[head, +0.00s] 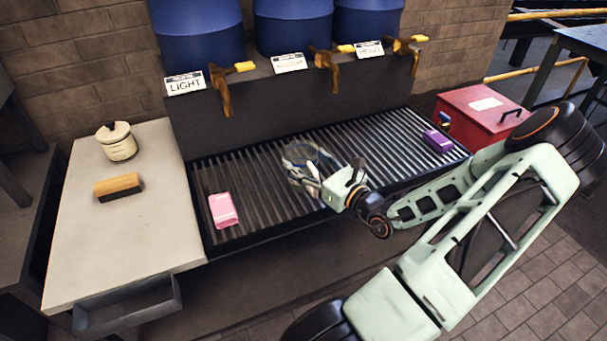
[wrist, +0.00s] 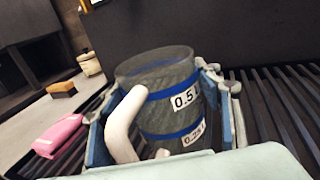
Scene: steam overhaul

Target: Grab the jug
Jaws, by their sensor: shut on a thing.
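The jug (wrist: 168,95) is clear, with blue bands, white labels reading "0.5" and "0.25", and a white handle (wrist: 123,125) on its near left side. In the head view the jug (head: 303,155) is at the middle of the slatted grate, partly hidden by my gripper (head: 315,175). My gripper also shows in the wrist view (wrist: 165,110), with a finger on each side of the jug's body, shut on it. The jug looks upright. I cannot tell whether its base touches the grate.
The grate (head: 262,190) also holds a pink packet (head: 223,210) at left and a purple item (head: 438,141) at right. Blue barrels (head: 197,35) with taps (head: 222,90) stand behind. A pale counter (head: 150,220) at left holds a cream pot (head: 117,142) and a brush (head: 118,187). A red box (head: 480,118) is at right.

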